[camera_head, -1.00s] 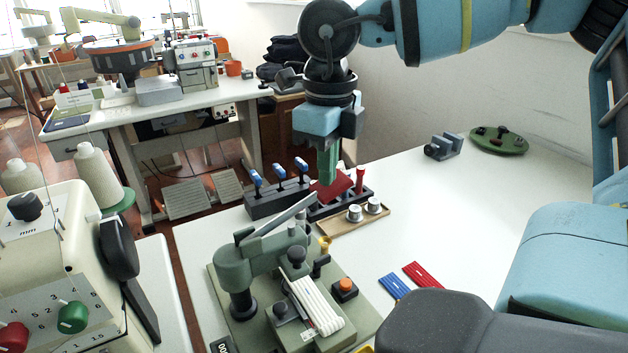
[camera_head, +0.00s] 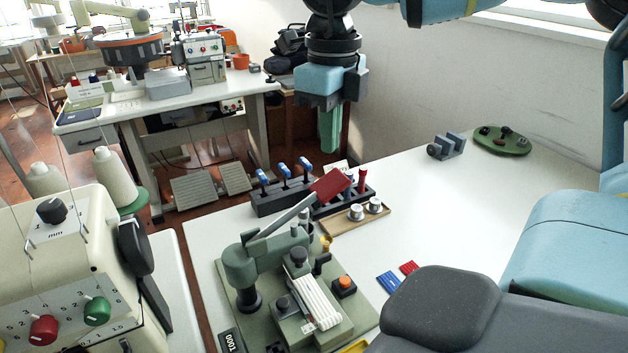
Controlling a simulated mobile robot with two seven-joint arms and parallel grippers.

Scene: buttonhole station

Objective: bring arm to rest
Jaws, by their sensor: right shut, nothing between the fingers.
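My right arm comes in from the upper right. Its gripper (camera_head: 331,130) points down with its green fingers shut and nothing between them. It hangs in the air, seen above the far edge of the white table (camera_head: 455,215) and apart from everything on it. Below it in the picture is the green buttonhole machine (camera_head: 262,262) with its long grey lever and red paddle (camera_head: 330,186). My left gripper does not show.
A black rack with blue-topped tools (camera_head: 284,196) and a wooden tray with two metal bobbins (camera_head: 362,218) stand behind the machine. A grey block (camera_head: 446,147) and a green oval plate (camera_head: 502,140) lie at the back right. The table's middle right is clear.

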